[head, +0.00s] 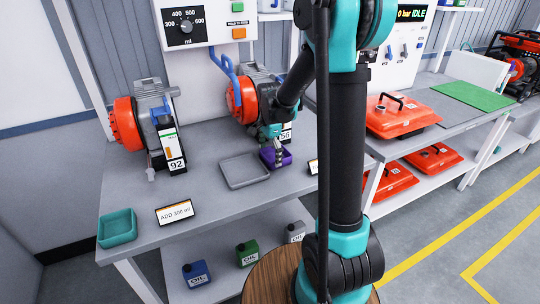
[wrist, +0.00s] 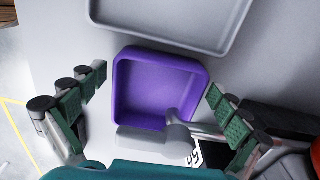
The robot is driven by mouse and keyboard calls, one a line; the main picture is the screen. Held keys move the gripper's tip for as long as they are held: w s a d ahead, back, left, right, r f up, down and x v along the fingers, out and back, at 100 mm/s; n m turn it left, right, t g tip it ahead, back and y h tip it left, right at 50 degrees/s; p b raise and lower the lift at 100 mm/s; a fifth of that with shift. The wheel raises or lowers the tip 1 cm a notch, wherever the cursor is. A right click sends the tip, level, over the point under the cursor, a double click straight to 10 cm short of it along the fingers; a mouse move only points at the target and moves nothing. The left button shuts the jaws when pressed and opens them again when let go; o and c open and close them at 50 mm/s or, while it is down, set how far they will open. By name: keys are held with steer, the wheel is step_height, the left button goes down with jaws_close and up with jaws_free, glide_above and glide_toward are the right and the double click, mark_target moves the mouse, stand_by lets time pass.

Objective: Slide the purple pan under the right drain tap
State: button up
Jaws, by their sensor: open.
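The purple pan (head: 285,158) lies on the grey bench in front of the right machine (head: 239,99), the one with label 56. In the wrist view the square pan (wrist: 150,88) lies between the spread fingers of my gripper (wrist: 158,84). The fingers are apart, one on each side of the pan, and none clearly touches it. My gripper (head: 278,146) reaches down over the pan in the head view. A grey rounded part with a spout, seemingly the right drain tap (wrist: 180,125), overlaps the pan's lower edge. In the head view my arm hides this tap.
A larger grey tray (head: 242,183) lies just left of the purple pan. A teal pan (head: 117,238) and an "ADD 350 ml" card (head: 174,212) are at the bench's left front. The left machine (head: 126,124) is labelled 92. Oil cans (head: 247,254) stand on the lower shelf.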

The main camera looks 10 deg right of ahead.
steer(key=c, duration=1)
steer(key=shift+w+a, duration=0.2)
steer(key=shift+w, duration=0.3)
steer(key=shift+w+a, duration=0.15)
steer(key=shift+w, duration=0.3)
steer(key=shift+c, duration=0.2)
steer(key=o, duration=1)
steer(key=shift+o, duration=0.2)
steer(key=shift+r, duration=0.15)
step_height(320, 180, up, 12)
